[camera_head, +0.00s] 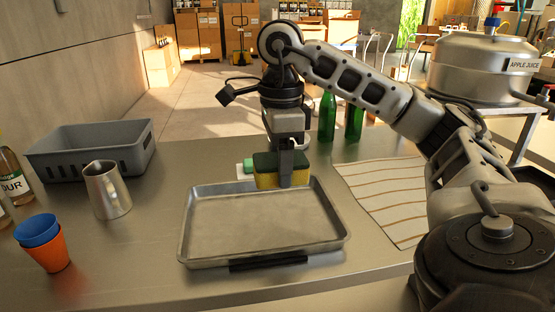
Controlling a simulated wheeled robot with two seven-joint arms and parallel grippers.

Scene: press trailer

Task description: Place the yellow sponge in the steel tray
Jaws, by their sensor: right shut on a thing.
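The yellow sponge (268,179) has a dark green top and is gripped at the far edge of the steel tray. My right gripper (287,168) is shut on it, pointing down. The sponge looks to be over or just at the tray's far rim; I cannot tell whether it touches the tray. The steel tray (210,222) is shallow, rectangular and empty, lying near the front edge of the steel table. My left gripper is not in view.
A grey crate (95,152), a metal pitcher (107,190) and stacked blue and orange cups (45,247) stand left. Two green bottles (327,118) stand behind the tray. A striped cloth (385,190) lies right. A small green-and-white item (246,168) lies behind the sponge.

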